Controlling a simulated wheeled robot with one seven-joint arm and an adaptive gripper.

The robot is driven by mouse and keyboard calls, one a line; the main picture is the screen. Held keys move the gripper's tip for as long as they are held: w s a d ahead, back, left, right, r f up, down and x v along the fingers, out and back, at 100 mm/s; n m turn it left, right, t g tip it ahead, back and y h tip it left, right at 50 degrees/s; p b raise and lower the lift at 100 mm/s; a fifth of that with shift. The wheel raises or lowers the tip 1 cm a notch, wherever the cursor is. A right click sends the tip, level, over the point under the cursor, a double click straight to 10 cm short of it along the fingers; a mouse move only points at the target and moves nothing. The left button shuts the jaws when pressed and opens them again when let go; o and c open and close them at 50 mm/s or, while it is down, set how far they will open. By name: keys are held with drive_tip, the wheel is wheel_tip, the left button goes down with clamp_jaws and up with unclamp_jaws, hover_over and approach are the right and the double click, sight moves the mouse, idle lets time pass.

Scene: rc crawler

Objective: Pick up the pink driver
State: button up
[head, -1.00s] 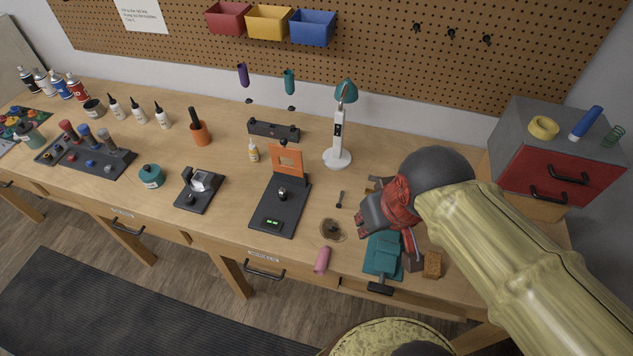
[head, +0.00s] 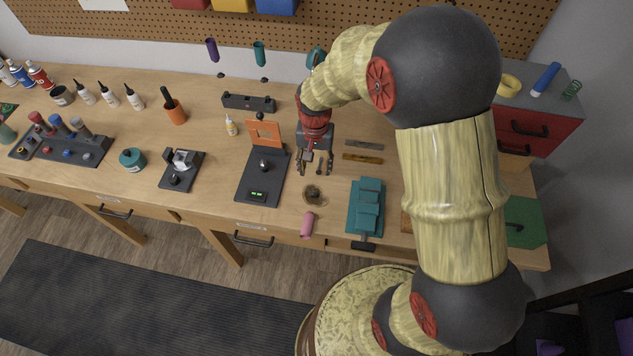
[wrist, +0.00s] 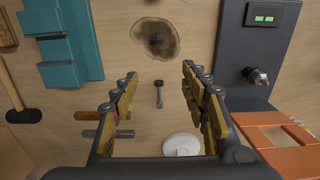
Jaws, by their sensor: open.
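The pink driver (head: 308,224) shows in the head view as a short pink cylinder at the bench's front edge; I can make out no shaft. It is not in the wrist view. My gripper (head: 317,168) is open and empty above the bench, behind the pink driver and apart from it. In the wrist view my gripper (wrist: 160,72) has its fingers spread and pointing down at the bench. A small dark tool (wrist: 158,93) lies on the wood below, between the fingers in that picture.
A teal stand (head: 366,205) is to the right, and a black station with an orange frame (head: 264,134) to the left. Two flat bars (head: 363,157) lie right of my gripper. A red drawer box (head: 545,140) stands far right.

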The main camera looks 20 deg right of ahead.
sight(316, 181)
drive_tip(key=shift+d+f+b, duration=0.15)
drive_tip(key=shift+f+b, duration=0.45)
drive_tip(key=shift+f, duration=3.3)
drive_tip(key=shift+c, duration=1.3)
clamp_jaws()
